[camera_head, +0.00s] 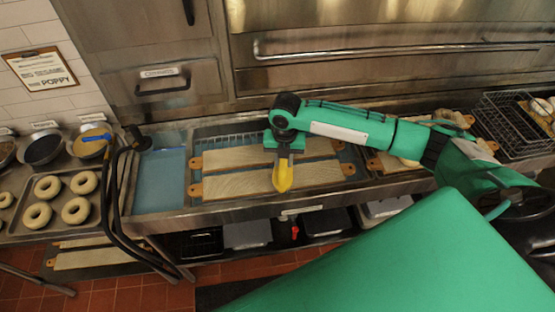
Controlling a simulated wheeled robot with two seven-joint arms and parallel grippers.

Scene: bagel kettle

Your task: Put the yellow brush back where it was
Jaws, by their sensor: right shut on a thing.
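My right gripper (283,152) reaches in from the right and points down over the front of the sink counter. It is shut on the yellow brush (283,176), which hangs below the fingers with its tapered end down. The brush is in front of a wooden board (240,184) near the counter's front edge; I cannot tell whether it touches the board. The upper part of the brush is hidden by the fingers. My left gripper is not in view.
Wooden boards (236,158) lie across the steel counter beside a blue water basin (160,180). Black hoses (112,200) stand left of it. A tray of bagels (76,210) and bowls (43,149) are at far left. A black wire basket (509,125) stands at right.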

